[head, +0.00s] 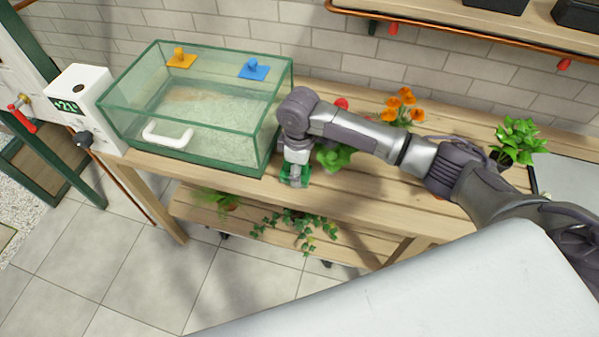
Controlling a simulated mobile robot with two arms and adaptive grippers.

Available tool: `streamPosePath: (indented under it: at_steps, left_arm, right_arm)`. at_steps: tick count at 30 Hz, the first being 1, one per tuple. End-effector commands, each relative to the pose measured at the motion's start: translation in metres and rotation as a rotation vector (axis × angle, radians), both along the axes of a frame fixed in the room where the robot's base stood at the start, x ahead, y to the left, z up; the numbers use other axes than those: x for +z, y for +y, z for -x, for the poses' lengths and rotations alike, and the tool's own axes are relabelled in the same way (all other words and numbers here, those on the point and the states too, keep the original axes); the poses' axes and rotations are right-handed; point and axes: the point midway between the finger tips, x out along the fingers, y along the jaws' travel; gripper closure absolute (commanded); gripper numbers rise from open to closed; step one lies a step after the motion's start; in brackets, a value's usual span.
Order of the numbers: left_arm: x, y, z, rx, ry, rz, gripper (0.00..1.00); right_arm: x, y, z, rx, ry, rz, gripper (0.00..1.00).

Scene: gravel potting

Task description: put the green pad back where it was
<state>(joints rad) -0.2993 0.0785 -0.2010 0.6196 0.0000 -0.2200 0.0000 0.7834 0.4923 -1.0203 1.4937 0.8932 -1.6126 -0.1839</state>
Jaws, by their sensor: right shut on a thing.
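The green pad (303,175) is in my right gripper (293,182), at the front edge of the wooden bench, just right of the glass tank's near right corner. The gripper points down and covers much of the pad. I cannot tell whether the pad touches the bench. An orange pad (181,61) and a blue pad (254,70), each with a knob, show at the back of the tank. My left gripper is not in view.
Leafy plants (335,157), orange flowers (400,105) and a potted plant (518,140) stand to the right on the bench (370,190).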

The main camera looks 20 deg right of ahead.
Motion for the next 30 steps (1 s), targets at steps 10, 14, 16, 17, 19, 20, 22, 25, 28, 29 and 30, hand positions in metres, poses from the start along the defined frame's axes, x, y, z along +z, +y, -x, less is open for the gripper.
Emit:
streamPosePath:
  at_steps: [10,14,16,17,19,20,22,25,28,29,30]
  left_arm:
    - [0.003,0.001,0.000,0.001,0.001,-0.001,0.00]
    - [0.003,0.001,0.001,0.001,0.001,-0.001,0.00]
    - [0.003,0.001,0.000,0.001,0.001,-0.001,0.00]
    - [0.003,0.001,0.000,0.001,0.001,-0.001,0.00]
    - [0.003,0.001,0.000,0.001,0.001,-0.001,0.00]
    - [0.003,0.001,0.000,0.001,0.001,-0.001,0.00]
    - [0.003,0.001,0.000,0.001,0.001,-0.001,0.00]
    - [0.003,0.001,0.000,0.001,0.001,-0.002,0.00]
    - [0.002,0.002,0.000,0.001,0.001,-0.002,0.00]
    - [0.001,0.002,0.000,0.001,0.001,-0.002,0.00]
    - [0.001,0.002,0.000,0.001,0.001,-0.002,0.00]
  right_arm:
    - [-0.020,0.000,0.000,0.001,-0.001,0.001,0.79]
    - [-0.020,0.000,0.001,0.001,0.001,0.001,0.27]
    - [-0.020,0.000,0.001,0.001,0.000,0.000,0.18]
    - [-0.019,0.000,0.001,0.001,0.000,0.000,0.18]
    - [-0.019,0.000,0.001,0.001,0.000,0.000,0.18]
    - [-0.019,0.000,0.001,0.001,0.000,0.000,0.18]
    - [-0.019,0.000,0.001,0.001,0.000,0.000,0.18]
    - [-0.018,0.000,0.000,0.001,0.000,0.000,0.18]
    - [-0.012,0.000,0.000,0.001,-0.001,0.000,0.18]
    - [-0.009,0.000,0.000,0.001,-0.002,-0.001,0.18]
    - [-0.003,0.000,0.000,0.001,-0.003,-0.002,0.18]
